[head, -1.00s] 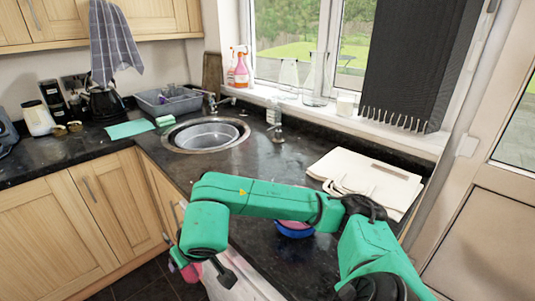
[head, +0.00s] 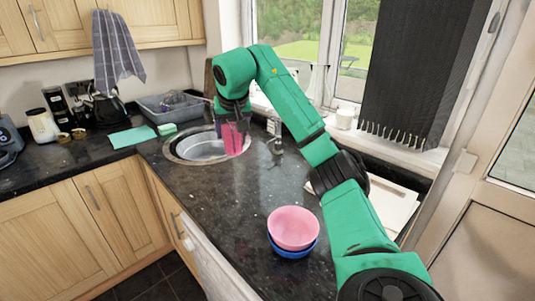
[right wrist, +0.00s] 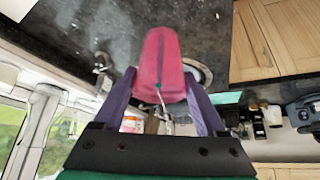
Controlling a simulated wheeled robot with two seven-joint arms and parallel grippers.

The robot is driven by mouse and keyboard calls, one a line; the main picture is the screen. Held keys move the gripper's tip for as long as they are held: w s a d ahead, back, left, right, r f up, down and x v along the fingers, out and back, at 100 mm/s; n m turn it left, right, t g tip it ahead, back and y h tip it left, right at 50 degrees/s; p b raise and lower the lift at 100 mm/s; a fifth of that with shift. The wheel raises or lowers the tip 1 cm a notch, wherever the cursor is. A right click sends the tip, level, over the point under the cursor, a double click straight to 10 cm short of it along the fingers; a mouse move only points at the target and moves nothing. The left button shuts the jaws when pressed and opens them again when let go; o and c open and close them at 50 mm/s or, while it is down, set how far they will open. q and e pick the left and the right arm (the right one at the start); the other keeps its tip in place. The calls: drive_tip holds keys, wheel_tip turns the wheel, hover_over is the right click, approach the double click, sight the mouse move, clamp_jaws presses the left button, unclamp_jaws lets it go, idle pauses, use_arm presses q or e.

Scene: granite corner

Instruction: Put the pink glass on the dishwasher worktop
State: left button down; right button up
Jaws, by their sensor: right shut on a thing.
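The pink glass (head: 233,140) is held in my right gripper (head: 232,123), above the dark worktop and in front of the sink's right rim in the head view. In the right wrist view the pink glass (right wrist: 160,62) sits between the two purple fingers of the right gripper (right wrist: 162,95), which is shut on it. The dark granite worktop (head: 225,205) runs from the sink toward the front. The white dishwasher front (head: 212,268) shows below its front edge. My left gripper is not in view.
A pink bowl (head: 293,227) rests in a blue bowl (head: 292,252) on the worktop. The round sink (head: 190,150) and tap (head: 274,130) are behind. A cream board (head: 395,208) lies at right, partly behind my arm. The worktop between sink and bowls is clear.

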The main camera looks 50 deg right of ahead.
wheel_tip(320, 180, down, 19)
drive_tip(key=shift+f+b, duration=0.1)
drive_tip(key=shift+b, duration=0.5)
drive_tip(key=shift+d+f, duration=0.1)
drive_tip(key=shift+f, duration=0.3)
drive_tip(key=o, duration=1.4)
drive_tip(key=shift+f, duration=0.1)
drive_tip(key=shift+r, duration=0.25)
drive_tip(key=b+v, duration=0.1)
drive_tip(key=v, duration=1.1)
drive_tip(key=shift+f, duration=0.1)
